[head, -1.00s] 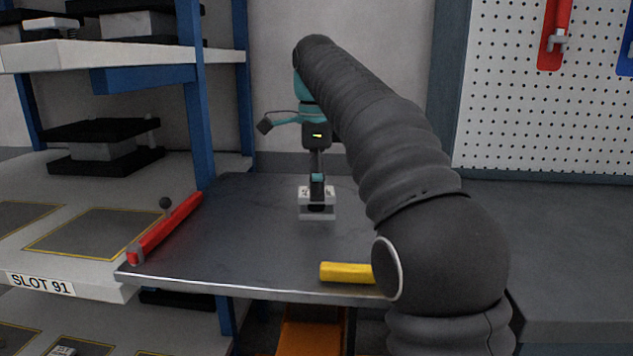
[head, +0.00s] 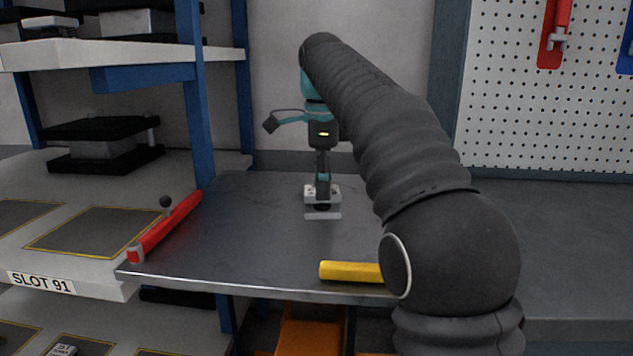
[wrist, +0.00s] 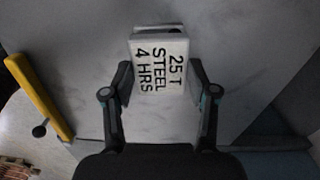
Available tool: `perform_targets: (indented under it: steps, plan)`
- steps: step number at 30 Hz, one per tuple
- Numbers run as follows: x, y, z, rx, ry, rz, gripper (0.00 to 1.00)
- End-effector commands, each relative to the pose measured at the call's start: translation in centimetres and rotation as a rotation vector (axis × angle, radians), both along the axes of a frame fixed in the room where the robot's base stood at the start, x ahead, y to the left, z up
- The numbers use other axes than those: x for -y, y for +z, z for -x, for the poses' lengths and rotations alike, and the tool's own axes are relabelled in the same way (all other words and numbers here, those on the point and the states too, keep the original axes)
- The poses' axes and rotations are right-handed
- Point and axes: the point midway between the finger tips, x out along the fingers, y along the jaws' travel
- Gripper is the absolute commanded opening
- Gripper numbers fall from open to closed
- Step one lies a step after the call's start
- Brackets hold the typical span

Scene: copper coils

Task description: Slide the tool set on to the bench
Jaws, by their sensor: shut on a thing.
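The tool set (head: 311,195) is a small pale block with a dark middle and a pale base plate. It stands upright on the grey metal plate (head: 260,245) between the rack and the bench. In the wrist view the tool set (wrist: 158,65) shows a white label reading "25 T STEEL 4 HRS". My gripper (head: 323,188) points down and is shut on the tool set, with one finger on each side in the wrist view (wrist: 160,80). The bench (head: 560,240) is the dark grey surface to the right, partly hidden by my arm.
A red bar (head: 165,228) lies along the plate's left edge, beside the rack shelf marked SLOT 91 (head: 70,282). The plate around the tool set is clear. A pegboard (head: 540,110) stands behind the bench.

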Motion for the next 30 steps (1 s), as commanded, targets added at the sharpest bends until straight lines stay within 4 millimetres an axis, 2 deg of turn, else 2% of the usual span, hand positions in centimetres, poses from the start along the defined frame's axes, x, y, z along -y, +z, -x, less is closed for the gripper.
perform_targets:
  steps: [30]
  plan:
    - [8.2, -0.1, 2.3, -0.002, -0.003, 0.001, 0.23]
